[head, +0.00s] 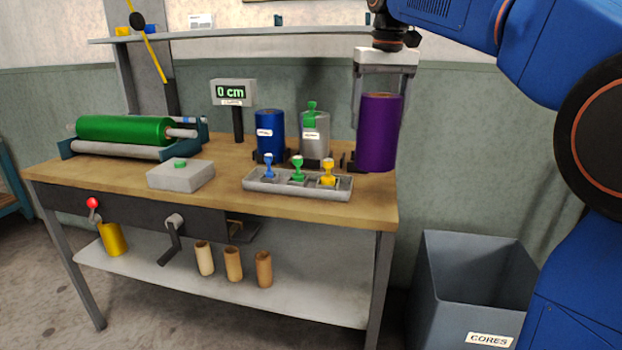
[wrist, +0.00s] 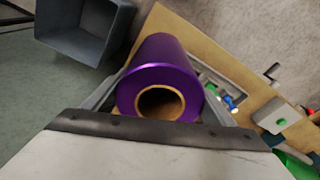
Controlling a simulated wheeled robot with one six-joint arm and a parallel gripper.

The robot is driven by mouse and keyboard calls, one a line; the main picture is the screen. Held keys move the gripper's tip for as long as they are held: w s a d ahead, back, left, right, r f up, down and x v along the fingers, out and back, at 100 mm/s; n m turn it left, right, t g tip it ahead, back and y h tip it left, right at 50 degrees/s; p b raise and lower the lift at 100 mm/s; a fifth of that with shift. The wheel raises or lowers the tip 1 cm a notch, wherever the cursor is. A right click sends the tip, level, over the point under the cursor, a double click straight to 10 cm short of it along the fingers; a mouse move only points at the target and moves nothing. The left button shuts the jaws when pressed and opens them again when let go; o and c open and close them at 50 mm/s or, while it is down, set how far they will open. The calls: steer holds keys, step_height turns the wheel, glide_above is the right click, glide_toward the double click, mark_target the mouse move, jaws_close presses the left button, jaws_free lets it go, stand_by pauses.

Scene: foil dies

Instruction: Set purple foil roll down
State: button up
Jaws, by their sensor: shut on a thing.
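The purple foil roll (head: 378,134) is upright at the right end of the workbench (head: 225,190). My gripper (head: 384,98) is above it with its fingers down either side of the roll, shut on it. In the wrist view the roll (wrist: 163,62) shows its cardboard core end toward the camera, between the two fingers (wrist: 160,108). The roll's lower end is at about the height of the bench top near its right edge. I cannot tell whether it touches the bench.
A blue roll (head: 270,132) and a grey roll (head: 315,138) with a green stamp on top stand left of the purple roll. A tray of stamps (head: 256,185) lies in front. A grey cores bin (head: 470,285) stands right of the bench. A shelf (head: 230,36) runs above.

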mark_target(374, 155)
steer(key=shift+w+f, duration=0.15)
steer(key=shift+f, duration=4.85)
steer(key=o, duration=1.7)
steer(key=r, duration=0.4)
steer(key=s+r, duration=0.1)
steer(key=r, duration=0.7)
steer(key=shift+s, duration=0.2)
steer(key=shift+d, duration=0.1)
